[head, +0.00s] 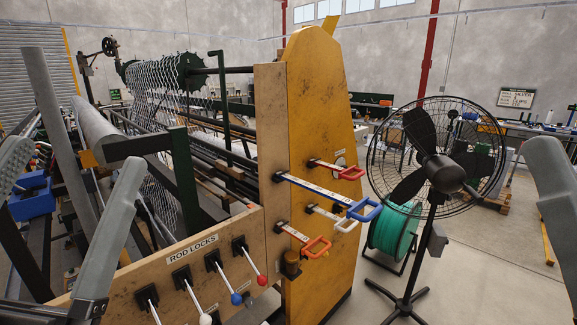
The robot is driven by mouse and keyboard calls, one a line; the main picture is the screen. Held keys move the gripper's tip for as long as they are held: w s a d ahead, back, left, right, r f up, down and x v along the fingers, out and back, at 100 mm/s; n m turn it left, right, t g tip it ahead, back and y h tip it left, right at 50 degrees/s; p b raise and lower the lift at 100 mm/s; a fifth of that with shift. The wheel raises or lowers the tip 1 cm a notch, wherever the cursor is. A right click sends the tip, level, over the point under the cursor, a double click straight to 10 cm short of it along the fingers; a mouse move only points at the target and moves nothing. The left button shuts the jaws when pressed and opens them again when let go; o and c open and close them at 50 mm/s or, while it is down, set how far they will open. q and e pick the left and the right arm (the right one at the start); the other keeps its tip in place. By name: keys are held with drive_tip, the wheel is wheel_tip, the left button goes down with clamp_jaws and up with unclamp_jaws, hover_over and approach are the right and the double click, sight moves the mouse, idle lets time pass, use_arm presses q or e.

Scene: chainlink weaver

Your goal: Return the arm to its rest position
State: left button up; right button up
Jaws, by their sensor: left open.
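My left gripper (78,154) is at the left of the head view, its two grey fingers wide apart, with nothing held between them. It is in front of the weaving machine, left of the wooden panel (128,283) labelled ROD LOCKS. At the right edge, a grey part of my right arm (556,185) shows, probably one finger. The rest of it is out of frame, so its opening cannot be told.
Several knobbed levers (191,294) stick out of the panel. A black fan (436,165) and green reel (393,229) stand right. Floor at lower right is clear.

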use_arm(q)
drive_tip(key=s+r+n+p, duration=0.1)
drive_tip(key=r+n+p, duration=0.1)
drive_tip(key=r+p, duration=0.9)
drive_tip(key=s+a+r+n+t+y+p, duration=0.1)
drive_tip(key=s+r+n+p, duration=0.1)
drive_tip(key=r+p, duration=0.8)
wheel_tip(320, 180, up, 2)
drive_tip(key=shift+r+p, duration=0.15)
drive_tip(key=shift+p, duration=0.25)
